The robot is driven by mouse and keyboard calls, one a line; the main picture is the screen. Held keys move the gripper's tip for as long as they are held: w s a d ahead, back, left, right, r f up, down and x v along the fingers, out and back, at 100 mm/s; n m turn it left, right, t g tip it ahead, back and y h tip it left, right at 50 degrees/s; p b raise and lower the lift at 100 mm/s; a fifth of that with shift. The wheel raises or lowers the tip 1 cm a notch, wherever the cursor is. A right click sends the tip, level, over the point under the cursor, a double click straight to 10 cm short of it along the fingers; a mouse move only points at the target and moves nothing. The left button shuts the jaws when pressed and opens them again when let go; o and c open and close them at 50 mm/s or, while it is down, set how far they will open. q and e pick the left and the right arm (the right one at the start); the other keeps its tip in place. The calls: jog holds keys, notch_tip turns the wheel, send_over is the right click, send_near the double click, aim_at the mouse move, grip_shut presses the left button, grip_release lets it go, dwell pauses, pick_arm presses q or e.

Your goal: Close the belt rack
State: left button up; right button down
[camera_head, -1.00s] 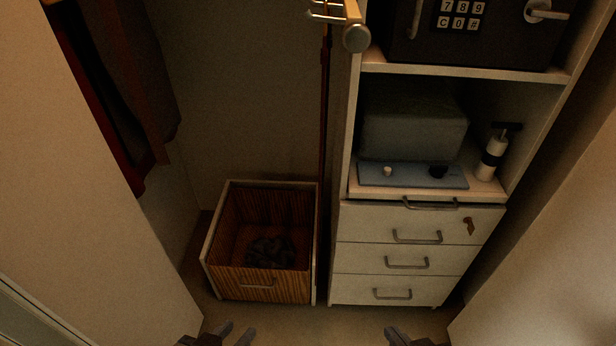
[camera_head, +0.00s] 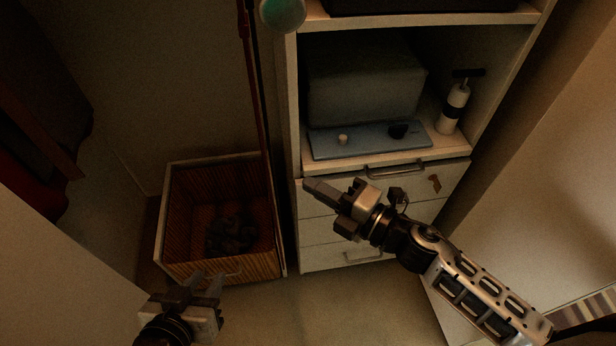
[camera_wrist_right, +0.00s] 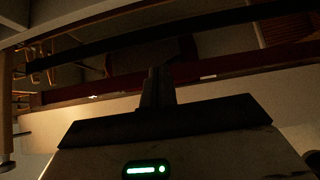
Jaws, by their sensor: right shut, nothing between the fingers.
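The belt rack shows only at the top edge of the head view, as its round end knob (camera_head: 282,12) beside the cabinet's left side panel. A long dark red belt (camera_head: 254,100) hangs beneath it. In the right wrist view, metal hooks (camera_wrist_right: 36,72) show at the left, likely part of the rack. My right gripper (camera_head: 308,187) is shut and empty, in front of the top drawer and below the knob, apart from it. Its closed fingers also show in the right wrist view (camera_wrist_right: 157,88). My left gripper (camera_head: 207,280) is open and empty near the basket's front.
A wicker basket drawer (camera_head: 165,215) with dark cloth stands open at left. The white drawers (camera_head: 318,205) are at centre, under a shelf with a grey box (camera_head: 365,85), blue tray (camera_head: 325,148) and pump bottle (camera_head: 455,108). Light panels flank both sides.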

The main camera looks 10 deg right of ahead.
aim_at(271, 154)
jog(key=x, duration=0.8)
jog(key=shift+w+p, duration=0.15)
jog(key=shift+p, duration=0.2)
jog(key=shift+a, duration=0.1)
